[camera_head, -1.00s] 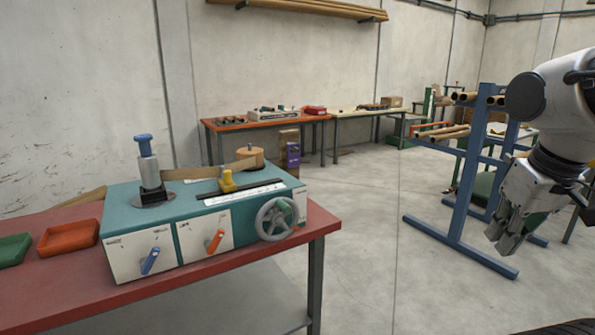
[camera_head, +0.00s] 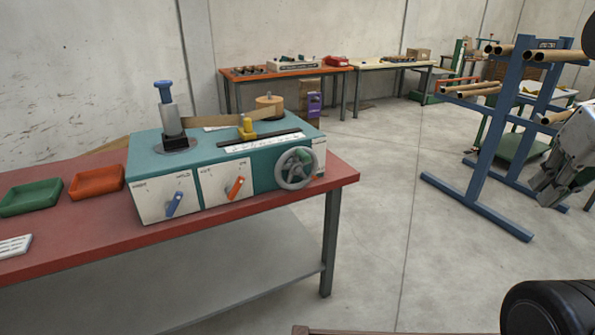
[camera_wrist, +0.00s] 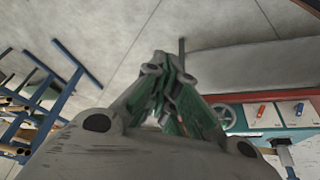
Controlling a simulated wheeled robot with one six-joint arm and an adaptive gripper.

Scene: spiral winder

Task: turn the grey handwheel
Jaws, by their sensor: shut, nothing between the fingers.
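The grey handwheel (camera_head: 296,168) is on the right end of the front face of a teal and white winder (camera_head: 225,184). Its spokes and rim are in plain view. In the wrist view the handwheel (camera_wrist: 224,117) shows just right of my fingers. My gripper (camera_head: 546,196) hangs at the right edge of the head view, well apart from the winder and partly cut off by the frame. In the wrist view my gripper (camera_wrist: 166,62) has its fingertips together with nothing held.
The winder stands on a red bench (camera_head: 90,243) with a green tray (camera_head: 30,197) and an orange tray (camera_head: 97,182) at left. A blue rack (camera_head: 487,135) with cardboard tubes stands at right. The floor (camera_head: 390,230) between bench and rack is clear.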

